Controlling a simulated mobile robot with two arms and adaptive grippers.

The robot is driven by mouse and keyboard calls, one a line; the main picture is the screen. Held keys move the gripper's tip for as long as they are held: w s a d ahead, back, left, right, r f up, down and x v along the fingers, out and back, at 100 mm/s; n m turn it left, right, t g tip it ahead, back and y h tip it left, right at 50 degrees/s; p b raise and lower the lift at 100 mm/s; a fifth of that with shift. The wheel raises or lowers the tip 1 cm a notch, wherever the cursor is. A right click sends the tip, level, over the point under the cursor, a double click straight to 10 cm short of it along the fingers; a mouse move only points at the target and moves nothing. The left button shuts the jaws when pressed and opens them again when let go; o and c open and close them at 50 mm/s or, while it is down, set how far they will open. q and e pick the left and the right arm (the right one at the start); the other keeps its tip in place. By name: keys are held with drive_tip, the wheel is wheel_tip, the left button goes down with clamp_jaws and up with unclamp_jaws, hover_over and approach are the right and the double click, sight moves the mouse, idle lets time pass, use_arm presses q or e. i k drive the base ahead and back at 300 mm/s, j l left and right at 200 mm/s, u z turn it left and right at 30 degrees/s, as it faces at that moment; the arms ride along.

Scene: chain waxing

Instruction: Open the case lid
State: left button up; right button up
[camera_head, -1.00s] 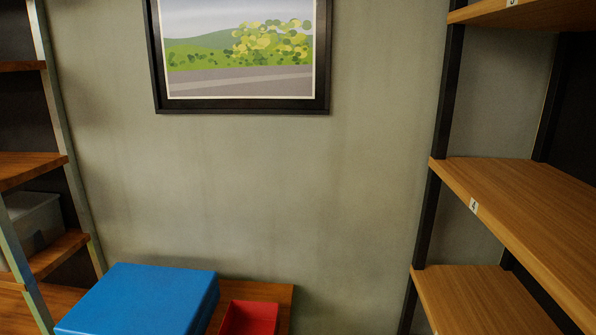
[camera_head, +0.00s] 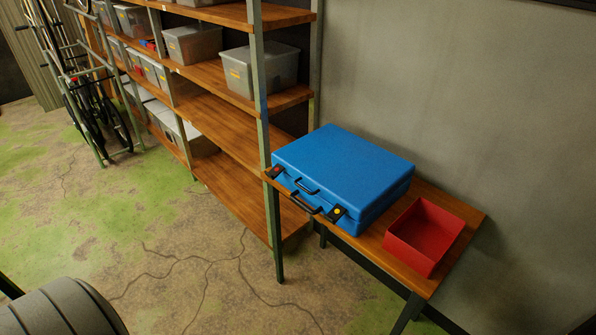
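A blue case (camera_head: 343,172) with its lid shut lies flat on a small wooden table (camera_head: 462,208). Its front side faces the lower left. That side has two dark handles, one on the lid (camera_head: 306,187) and one below it (camera_head: 305,203). A dark latch with a red mark (camera_head: 277,172) sits at the left front, and a dark latch with a yellow mark (camera_head: 338,212) at the right front. Neither of my grippers is in view.
A red open box (camera_head: 425,236) stands on the table right of the case. A wooden shelf unit (camera_head: 215,125) with several grey bins stands close at the table's left. A bicycle (camera_head: 95,115) is at the far left. The floor before the table is clear.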

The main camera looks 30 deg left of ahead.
sight(340, 166)
drive_tip(key=u, duration=0.9)
